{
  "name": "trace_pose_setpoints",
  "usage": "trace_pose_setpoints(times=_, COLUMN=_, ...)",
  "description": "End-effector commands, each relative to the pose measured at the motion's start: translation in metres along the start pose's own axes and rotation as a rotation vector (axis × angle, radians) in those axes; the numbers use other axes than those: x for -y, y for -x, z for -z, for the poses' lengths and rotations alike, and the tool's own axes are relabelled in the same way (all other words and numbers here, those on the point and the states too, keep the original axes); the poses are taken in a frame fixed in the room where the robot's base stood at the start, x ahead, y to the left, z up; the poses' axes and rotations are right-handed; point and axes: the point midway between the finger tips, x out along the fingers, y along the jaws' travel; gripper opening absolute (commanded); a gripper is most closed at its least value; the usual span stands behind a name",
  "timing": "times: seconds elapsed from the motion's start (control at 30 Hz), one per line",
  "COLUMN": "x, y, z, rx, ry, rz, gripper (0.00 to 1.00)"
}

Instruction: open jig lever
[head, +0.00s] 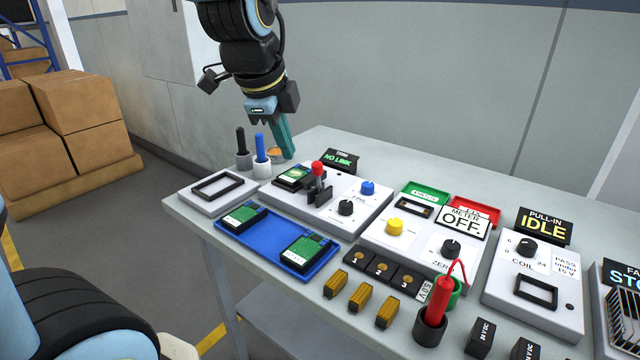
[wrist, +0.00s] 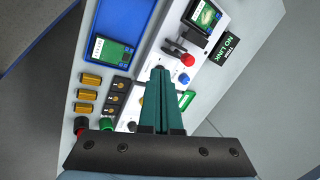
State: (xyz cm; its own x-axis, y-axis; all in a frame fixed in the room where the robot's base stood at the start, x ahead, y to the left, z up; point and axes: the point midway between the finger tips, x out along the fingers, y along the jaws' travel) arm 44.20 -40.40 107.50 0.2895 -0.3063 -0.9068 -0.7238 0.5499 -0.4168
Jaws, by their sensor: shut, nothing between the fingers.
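The jig lever (head: 318,172) has a red knob and stands roughly upright on a black bracket, on a white box (head: 285,203). A green circuit board (head: 293,176) sits in the jig at the lever's left. In the wrist view the red knob (wrist: 184,59) shows just beyond and right of my fingertips. My gripper (head: 288,156) has teal fingers pointing down, behind and left of the lever in the head view. It is shut and empty, apart from the lever. The fingertips (wrist: 158,72) are together in the wrist view.
A blue pen-like tool (head: 261,150) and a black one (head: 241,145) stand in holders by my gripper. A blue tray (head: 275,240) with two boards lies in front of the jig. A NO LINK sign (head: 339,160) stands behind it. A meter box (head: 420,245) is to the right.

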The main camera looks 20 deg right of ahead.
Motion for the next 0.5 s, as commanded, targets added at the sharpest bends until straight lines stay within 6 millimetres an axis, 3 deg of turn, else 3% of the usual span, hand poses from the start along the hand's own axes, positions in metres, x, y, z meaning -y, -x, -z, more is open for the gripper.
trace_pose_setpoints(times=0.5, x=0.0010, y=-0.0029, z=0.0053, rx=-0.006, ry=-0.044, rz=0.002, gripper=0.00)
